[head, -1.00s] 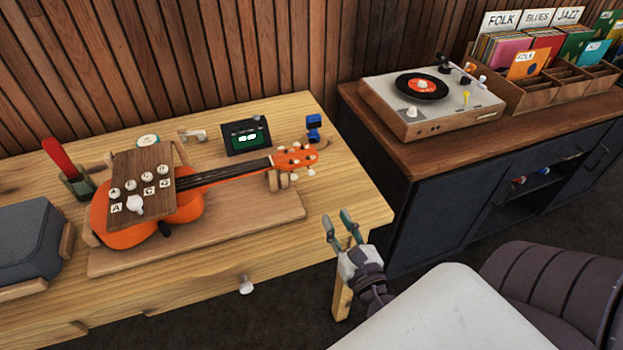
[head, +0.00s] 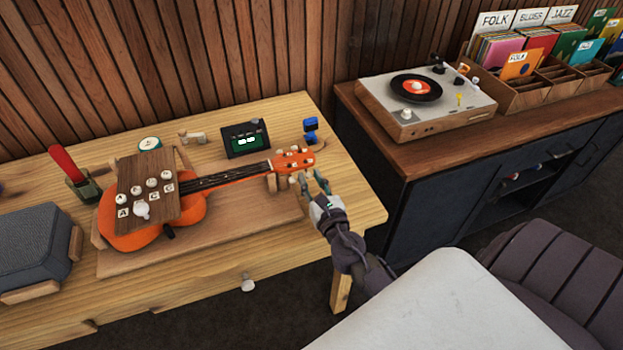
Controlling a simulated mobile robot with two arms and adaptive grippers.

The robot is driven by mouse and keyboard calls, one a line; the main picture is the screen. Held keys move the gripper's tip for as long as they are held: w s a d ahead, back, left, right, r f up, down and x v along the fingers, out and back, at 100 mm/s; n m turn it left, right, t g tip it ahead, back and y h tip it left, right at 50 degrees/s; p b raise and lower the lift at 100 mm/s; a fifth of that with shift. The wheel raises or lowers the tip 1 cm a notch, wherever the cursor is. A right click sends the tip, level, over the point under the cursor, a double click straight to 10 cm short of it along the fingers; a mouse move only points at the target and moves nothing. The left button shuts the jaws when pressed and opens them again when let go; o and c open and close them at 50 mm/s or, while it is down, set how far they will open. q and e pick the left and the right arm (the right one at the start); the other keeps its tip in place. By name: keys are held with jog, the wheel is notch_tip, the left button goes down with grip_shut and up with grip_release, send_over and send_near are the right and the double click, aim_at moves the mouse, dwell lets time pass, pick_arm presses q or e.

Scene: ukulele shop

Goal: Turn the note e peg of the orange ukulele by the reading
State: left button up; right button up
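The orange ukulele (head: 190,208) lies on a wooden base board (head: 228,231), its headstock (head: 293,160) pointing right. Tuning pegs on the headstock are small, and which one is E cannot be told. A dark wooden panel (head: 135,178) over the body carries several white knobs and letter labels; A, C and G are readable, and one larger white knob (head: 142,210) sits between A and C. A black tuner (head: 246,139) with a lit green screen stands behind the neck; its reading is too small to read. My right gripper (head: 313,182) is open beside the headstock's near-side pegs; contact cannot be told. My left gripper is out of view.
A blue clip-like object (head: 311,130) stands behind the headstock. A red-handled tool in a holder (head: 82,183) and a grey case (head: 32,246) are at the left. A dark cabinet with a record player (head: 428,97) stands to the right. The table's right front corner is clear.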

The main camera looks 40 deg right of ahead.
grip_shut()
jog(key=shift+m, duration=0.3)
jog(key=m+b, duration=0.1)
jog(key=m, duration=0.1)
jog(key=shift+m, duration=0.4)
jog(key=m+b, duration=0.1)
jog(key=m, duration=0.2)
jog(key=shift+m, duration=0.3)
jog(key=m+b, duration=0.1)
jog(key=m, duration=0.2)
jog(key=shift+m, duration=1.8)
